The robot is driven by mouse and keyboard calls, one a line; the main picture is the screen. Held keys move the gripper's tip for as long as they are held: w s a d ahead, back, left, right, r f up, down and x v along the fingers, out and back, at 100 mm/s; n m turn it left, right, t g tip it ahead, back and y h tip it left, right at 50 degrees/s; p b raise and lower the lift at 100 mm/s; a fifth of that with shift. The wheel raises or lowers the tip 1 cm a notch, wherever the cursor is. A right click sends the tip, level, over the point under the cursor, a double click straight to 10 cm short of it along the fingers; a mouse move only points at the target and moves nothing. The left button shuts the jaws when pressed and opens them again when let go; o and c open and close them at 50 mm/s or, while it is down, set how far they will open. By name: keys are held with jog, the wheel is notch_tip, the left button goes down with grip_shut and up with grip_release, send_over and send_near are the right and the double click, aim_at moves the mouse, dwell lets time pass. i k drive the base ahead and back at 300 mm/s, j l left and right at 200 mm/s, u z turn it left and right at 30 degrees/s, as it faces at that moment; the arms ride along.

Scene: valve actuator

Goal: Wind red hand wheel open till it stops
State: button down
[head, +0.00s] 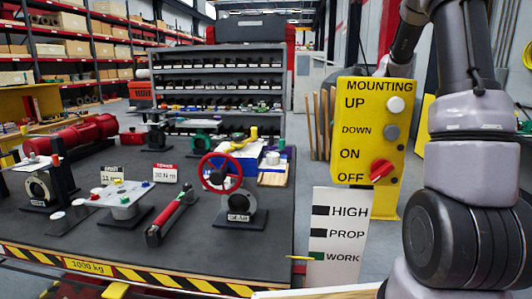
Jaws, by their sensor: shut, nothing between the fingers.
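The red hand wheel (217,177) stands upright on the dark bench, right of its middle, in the head view. My arm fills the right side of the view, well apart from the wheel. My gripper is out of the picture. How far the wheel is turned cannot be told.
A yellow panel (352,118) marked MOUNTING, with a red knob (381,170), stands right of the bench, above a white HIGH/PROP/WORK board (338,218). A red-handled tool (172,215) and a plate fixture (122,196) are left of the wheel. The bench front is striped.

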aim_at(217, 177)
jog(key=l, duration=0.65)
jog(key=k+l, duration=0.15)
jog(key=l, duration=0.5)
